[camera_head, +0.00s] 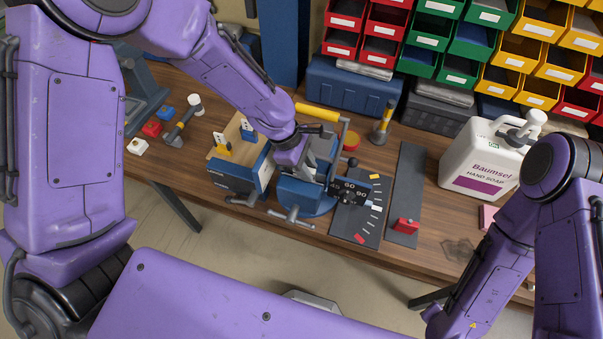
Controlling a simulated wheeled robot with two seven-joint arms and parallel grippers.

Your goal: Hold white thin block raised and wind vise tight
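The blue vise (303,193) stands at the front edge of the wooden bench, with a grey cross handle (290,217) at its front. My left gripper (312,168) points down at the top of the vise. Its fingers are small and partly hidden by my wrist and the vise, so I cannot tell whether they are open or hold anything. I cannot clearly make out the white thin block; the area between the jaws is largely hidden. My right arm comes down at the right, and its gripper is not in view.
A dark gauge plate (351,191) stands right of the vise, by a marked black board (356,225). A grey strip (406,180) carries a red block (406,226). A second blue fixture (232,181) stands left. A soap jug (482,160) and coloured bins are behind.

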